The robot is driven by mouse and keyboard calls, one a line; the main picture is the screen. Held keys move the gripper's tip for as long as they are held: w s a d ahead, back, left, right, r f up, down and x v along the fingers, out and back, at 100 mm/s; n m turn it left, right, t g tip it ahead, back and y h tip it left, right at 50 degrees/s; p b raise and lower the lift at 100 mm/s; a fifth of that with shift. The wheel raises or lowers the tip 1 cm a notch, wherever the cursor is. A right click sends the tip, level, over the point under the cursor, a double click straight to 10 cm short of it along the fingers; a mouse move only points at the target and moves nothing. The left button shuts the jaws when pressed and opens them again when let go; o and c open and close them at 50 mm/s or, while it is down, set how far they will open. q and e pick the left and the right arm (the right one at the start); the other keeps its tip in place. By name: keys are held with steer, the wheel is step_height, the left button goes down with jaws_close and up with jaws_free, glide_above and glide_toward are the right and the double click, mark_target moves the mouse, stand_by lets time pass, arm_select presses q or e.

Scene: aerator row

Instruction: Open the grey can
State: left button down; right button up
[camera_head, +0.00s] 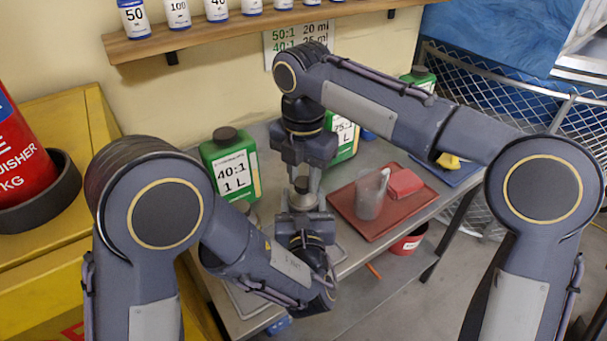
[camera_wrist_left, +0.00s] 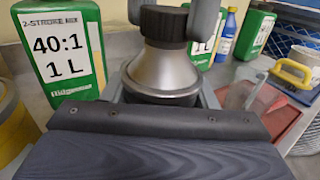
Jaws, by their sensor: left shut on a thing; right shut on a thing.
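The grey can (camera_head: 302,192) stands upright between my two grippers at the workbench. In the left wrist view its silver conical shoulder (camera_wrist_left: 163,72) and dark cap (camera_wrist_left: 165,24) show; its lower body is hidden behind my left gripper. My left gripper (camera_head: 303,212) is shut on the can's body from the near side. My right gripper (camera_head: 302,176) comes down from above and is shut on the cap, with a finger on either side of it in the left wrist view. The cap sits on the can's neck.
A green 40:1 jug (camera_head: 231,165) stands close left of the can; another green jug (camera_head: 345,137) is behind right. A red tray (camera_head: 385,228) holds a clear measuring cup (camera_head: 371,194) and a red cloth (camera_head: 404,183). A wooden shelf (camera_head: 250,30) with several bottles hangs above.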

mark_target(304, 181)
steer(key=shift+r, duration=0.2)
stand_by(0.6)
steer(key=shift+r, duration=0.9)
steer(key=shift+r, duration=2.05)
arm_select(q)
steer(key=shift+c, duration=2.4)
jaws_free()
